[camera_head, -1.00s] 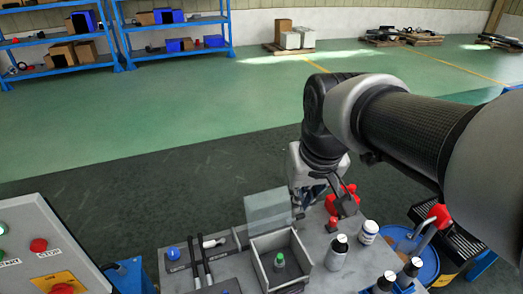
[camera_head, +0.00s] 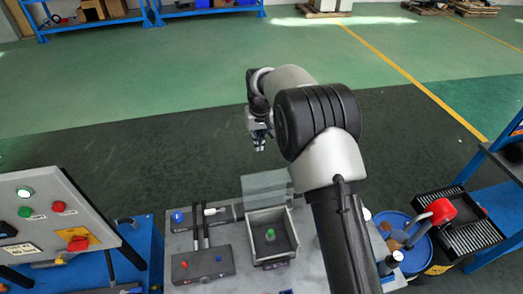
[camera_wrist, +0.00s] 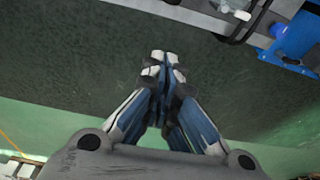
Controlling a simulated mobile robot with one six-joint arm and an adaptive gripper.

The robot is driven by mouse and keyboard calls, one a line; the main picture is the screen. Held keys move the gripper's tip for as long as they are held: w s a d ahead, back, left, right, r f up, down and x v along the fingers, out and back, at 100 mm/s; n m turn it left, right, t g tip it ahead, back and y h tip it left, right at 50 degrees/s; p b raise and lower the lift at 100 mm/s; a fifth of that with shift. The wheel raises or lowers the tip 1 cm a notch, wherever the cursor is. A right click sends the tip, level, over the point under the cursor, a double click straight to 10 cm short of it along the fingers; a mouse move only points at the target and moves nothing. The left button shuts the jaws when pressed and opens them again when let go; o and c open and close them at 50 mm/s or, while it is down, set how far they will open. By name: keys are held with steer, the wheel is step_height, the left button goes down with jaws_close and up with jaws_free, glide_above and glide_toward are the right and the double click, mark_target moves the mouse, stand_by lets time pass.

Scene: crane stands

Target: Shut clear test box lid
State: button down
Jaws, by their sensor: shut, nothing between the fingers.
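The clear test box (camera_head: 254,249) is a grey open-topped box on the workbench, with a green-topped item (camera_head: 270,235) inside. Its clear lid (camera_head: 265,185) stands raised at the back edge of the box, so the box is open. My gripper (camera_head: 260,148) is in the head view beyond and above the raised lid, apart from it. In the wrist view my gripper (camera_wrist: 160,58) has its fingertips together with nothing between them. The wrist view shows dark floor behind the fingertips.
Left of the box are a black-handled fixture (camera_head: 203,265) and a blue knob (camera_head: 177,217). A control panel (camera_head: 45,215) stands at far left. A blue drum (camera_head: 393,222) is at right. My arm hides part of the bench right of the box.

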step_height(320, 180, down, 9)
steer(key=s, duration=0.2)
steer(key=shift+s+d+r, duration=0.15)
steer(key=shift+d+r, duration=0.05)
steer(key=shift+d, duration=0.05)
stand_by(0.3)
steer(key=shift+b, duration=0.35)
